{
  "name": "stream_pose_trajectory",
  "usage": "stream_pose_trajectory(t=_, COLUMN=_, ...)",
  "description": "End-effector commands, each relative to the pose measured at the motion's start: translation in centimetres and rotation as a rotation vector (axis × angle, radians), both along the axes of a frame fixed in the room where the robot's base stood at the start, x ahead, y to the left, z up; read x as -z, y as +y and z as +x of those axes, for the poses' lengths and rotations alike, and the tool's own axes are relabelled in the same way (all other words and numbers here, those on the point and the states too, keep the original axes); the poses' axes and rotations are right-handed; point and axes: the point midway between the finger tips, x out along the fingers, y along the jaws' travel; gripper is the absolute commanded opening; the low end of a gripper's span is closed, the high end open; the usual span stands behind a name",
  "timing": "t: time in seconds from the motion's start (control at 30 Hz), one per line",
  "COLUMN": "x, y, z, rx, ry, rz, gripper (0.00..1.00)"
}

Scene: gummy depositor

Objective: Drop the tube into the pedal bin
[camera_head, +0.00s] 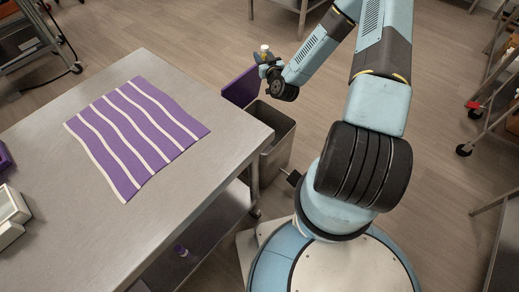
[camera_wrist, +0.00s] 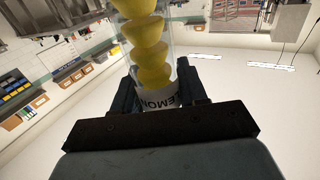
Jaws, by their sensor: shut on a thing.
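The tube (camera_wrist: 146,45) is clear, with yellow cup-shaped pieces stacked inside and a white band lettered "EMON" in the wrist view. My gripper (camera_wrist: 157,85) is shut on it near the lettered band. In the head view, the tube (camera_head: 264,49) shows as a small yellow and white top above my gripper (camera_head: 264,61). The pedal bin (camera_head: 272,123) is grey metal, standing on the floor beyond the right edge of the table. Its purple lid (camera_head: 241,86) is raised and the bin is open. My gripper is above the bin's far side in the picture; the exact height is unclear.
A steel table (camera_head: 188,88) stands close to the left of the bin. A purple and white striped mat (camera_head: 135,135) lies on it. White items (camera_head: 10,213) sit at its left edge. A small purple object (camera_head: 181,250) is on the lower shelf. Shelving stands at far right.

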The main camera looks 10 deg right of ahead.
Motion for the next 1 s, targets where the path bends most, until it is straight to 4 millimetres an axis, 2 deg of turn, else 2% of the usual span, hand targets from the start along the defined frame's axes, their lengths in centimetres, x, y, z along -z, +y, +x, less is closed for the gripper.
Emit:
stream_pose_trajectory(t=0.03, x=2.3, y=-0.1, z=0.7, rx=-0.044, ry=0.004, rz=-0.001, gripper=0.11)
stream_pose_trajectory(t=0.2, x=8.9, y=0.4, z=1.5, rx=-0.221, ry=0.004, rz=-0.001, gripper=0.11)
stream_pose_trajectory(t=0.5, x=19.4, y=0.9, z=-0.6, rx=-0.5, ry=0.004, rz=-0.001, gripper=0.11)
stream_pose_trajectory(t=0.6, x=21.7, y=1.0, z=-1.5, rx=-0.565, ry=0.003, rz=0.0, gripper=0.11)
stream_pose_trajectory(t=0.7, x=23.1, y=1.0, z=-2.2, rx=-0.607, ry=0.002, rz=0.0, gripper=0.11)
stream_pose_trajectory(t=1.0, x=25.3, y=1.0, z=-2.6, rx=-0.632, ry=0.002, rz=0.002, gripper=0.11)
